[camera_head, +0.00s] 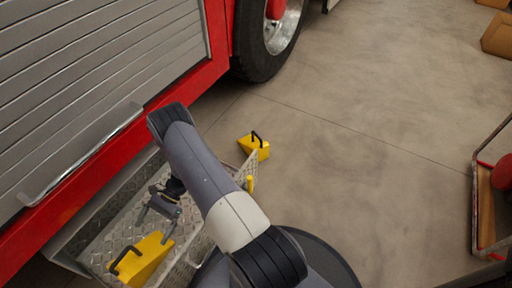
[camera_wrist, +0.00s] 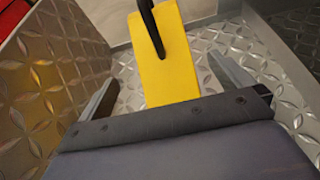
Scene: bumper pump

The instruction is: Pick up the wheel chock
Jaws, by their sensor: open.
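A yellow wheel chock (camera_head: 148,257) with a black handle lies on a diamond-plate step (camera_head: 98,245) at the lower left of the head view. In the wrist view the yellow chock (camera_wrist: 172,70) shows ahead, its black handle (camera_wrist: 152,25) at the top edge. My gripper (camera_head: 154,229) is open and empty, just beyond the chock in the head view. In the wrist view the chock appears between its spread fingers (camera_wrist: 165,72), with no visible contact. A second yellow chock (camera_head: 256,149) with a black handle sits on the floor outside the step.
The step has raised diamond-plate walls (camera_wrist: 60,80) close to my gripper. The red truck (camera_head: 190,85) with its grey shutter stands at left, its tyre (camera_head: 262,58) behind. A metal frame with red parts (camera_head: 480,215) stands at right.

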